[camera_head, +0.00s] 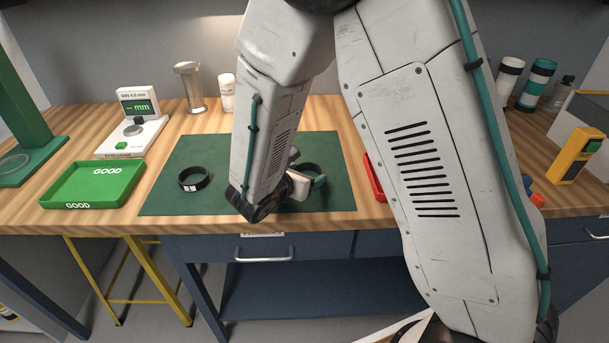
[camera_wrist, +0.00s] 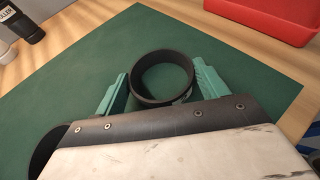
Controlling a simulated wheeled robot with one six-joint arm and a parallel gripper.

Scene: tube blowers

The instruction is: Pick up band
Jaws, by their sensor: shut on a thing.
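A black ring-shaped band (camera_head: 311,168) is at the right part of the green mat (camera_head: 330,145), partly hidden behind my arm in the head view. In the wrist view the same band (camera_wrist: 163,73) sits between the two teal fingers of my gripper (camera_wrist: 160,85), which is shut on its sides. I cannot tell whether the band rests on the mat or is just above it. In the head view my gripper (camera_head: 319,181) is mostly hidden by my forearm. A second black band (camera_head: 194,179) with a small white label lies on the mat's left part, apart from my gripper.
A green GOOD tray (camera_head: 92,184) and a white gauge (camera_head: 132,125) stand left of the mat. A red tray (camera_head: 374,180), partly hidden, is to its right. A yellow device (camera_head: 577,155) and several bottles are at the right. A metal post (camera_head: 190,87) stands behind.

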